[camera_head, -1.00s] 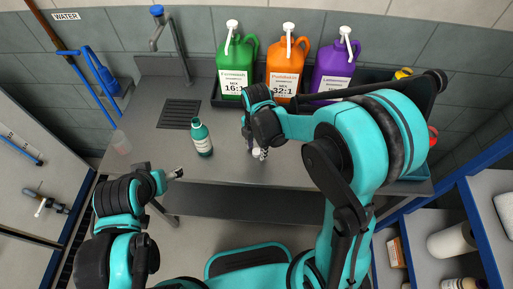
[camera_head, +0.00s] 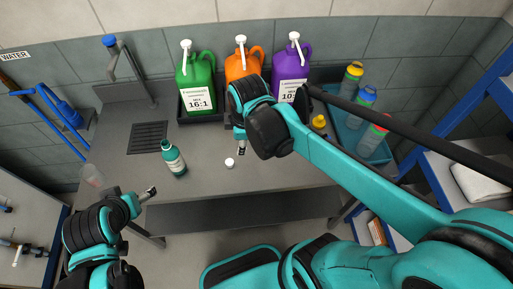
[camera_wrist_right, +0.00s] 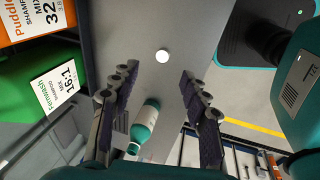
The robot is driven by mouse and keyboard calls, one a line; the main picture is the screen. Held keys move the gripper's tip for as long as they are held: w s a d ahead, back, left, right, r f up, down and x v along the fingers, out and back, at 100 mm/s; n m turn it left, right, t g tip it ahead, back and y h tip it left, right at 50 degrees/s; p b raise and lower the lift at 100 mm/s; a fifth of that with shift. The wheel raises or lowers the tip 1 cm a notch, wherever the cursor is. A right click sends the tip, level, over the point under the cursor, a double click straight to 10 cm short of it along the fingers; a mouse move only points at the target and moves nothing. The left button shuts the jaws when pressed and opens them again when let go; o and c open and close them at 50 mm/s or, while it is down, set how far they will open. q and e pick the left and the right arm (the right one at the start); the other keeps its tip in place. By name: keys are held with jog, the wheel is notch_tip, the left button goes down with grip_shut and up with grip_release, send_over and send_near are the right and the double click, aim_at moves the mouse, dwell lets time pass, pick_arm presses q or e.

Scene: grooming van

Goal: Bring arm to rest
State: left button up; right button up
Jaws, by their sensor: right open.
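My right gripper (camera_head: 241,148) is over the table in the head view, in front of the orange jug. In the right wrist view its two fingers (camera_wrist_right: 157,100) are spread wide with nothing between them touching. A small white round cap (camera_head: 230,162) lies on the table below it; it also shows in the right wrist view (camera_wrist_right: 162,56). A teal bottle with a white label (camera_head: 173,159) stands on the table to the left, and shows in the wrist view (camera_wrist_right: 146,122). My left gripper (camera_head: 148,193) is off the table's front left edge; its jaws are too small to judge.
Green (camera_head: 197,75), orange (camera_head: 236,66) and purple (camera_head: 290,75) jugs stand in a dark tray at the back. A teal bin (camera_head: 352,137) with several bottles is at the right. The table's front middle is clear.

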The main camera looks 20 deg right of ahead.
jog(key=s+d+f+m+t+b, duration=0.3)
jog(key=s+m, duration=0.3)
jog(key=m, duration=0.8)
jog(key=shift+s+d+f+t+b, duration=0.25)
jog(key=shift+d+t+b, duration=0.2)
jog(key=shift+t+b, duration=0.25)
